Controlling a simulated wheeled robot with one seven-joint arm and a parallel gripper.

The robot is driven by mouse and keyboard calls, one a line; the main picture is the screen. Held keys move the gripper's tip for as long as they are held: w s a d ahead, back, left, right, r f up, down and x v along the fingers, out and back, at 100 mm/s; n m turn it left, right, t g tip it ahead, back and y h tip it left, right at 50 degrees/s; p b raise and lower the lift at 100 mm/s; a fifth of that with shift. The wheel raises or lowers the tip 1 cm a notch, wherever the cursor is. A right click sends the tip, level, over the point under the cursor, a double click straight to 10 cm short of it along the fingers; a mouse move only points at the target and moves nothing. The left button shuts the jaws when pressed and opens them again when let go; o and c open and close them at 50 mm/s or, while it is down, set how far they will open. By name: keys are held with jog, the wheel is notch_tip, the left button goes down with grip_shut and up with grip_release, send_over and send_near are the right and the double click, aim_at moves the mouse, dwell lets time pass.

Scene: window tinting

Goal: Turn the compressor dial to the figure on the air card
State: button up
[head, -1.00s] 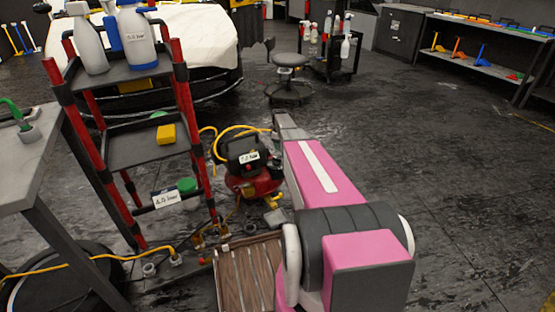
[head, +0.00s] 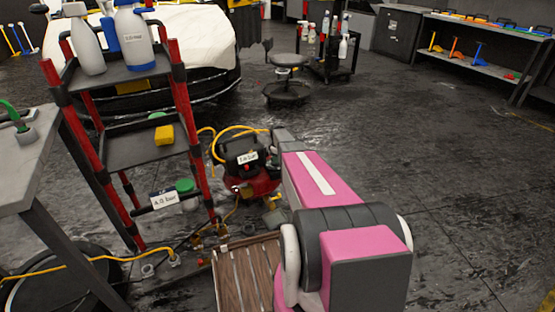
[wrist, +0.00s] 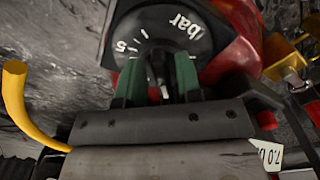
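In the wrist view the compressor's black dial face (wrist: 165,35) shows "bar", a 5 and white ticks, upside down. A dark knob (wrist: 158,72) stands in front of it. My gripper (wrist: 158,78) has its green fingers parted on either side of the knob; firm contact is not clear. In the head view the red and black compressor (head: 250,185) stands on the floor beyond my pink arm, which hides my gripper. A white card (head: 248,157) on it has small, unclear print. Another card (head: 164,200), on the cart's low rail, seems to read 4.0 bar.
A red-posted cart (head: 125,147) with bottles and a yellow block stands left of the compressor. A yellow hose (head: 222,138) loops by the compressor. A wooden slatted crate (head: 245,275) lies close by my arm. A stool (head: 288,62) stands behind. The floor at right is open.

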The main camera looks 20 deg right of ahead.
grip_shut()
jog(key=shift+m, duration=0.3)
jog(key=m, duration=0.6)
jog(key=shift+s+a, duration=0.2)
jog(key=shift+a, duration=0.1)
jog(key=m, duration=0.3)
jog(key=shift+a+m, duration=0.2)
jog(key=shift+m, duration=0.1)
jog(key=shift+a+m, duration=0.2)
jog(key=shift+m, duration=1.7)
jog(key=shift+o, duration=1.5)
grip_release()
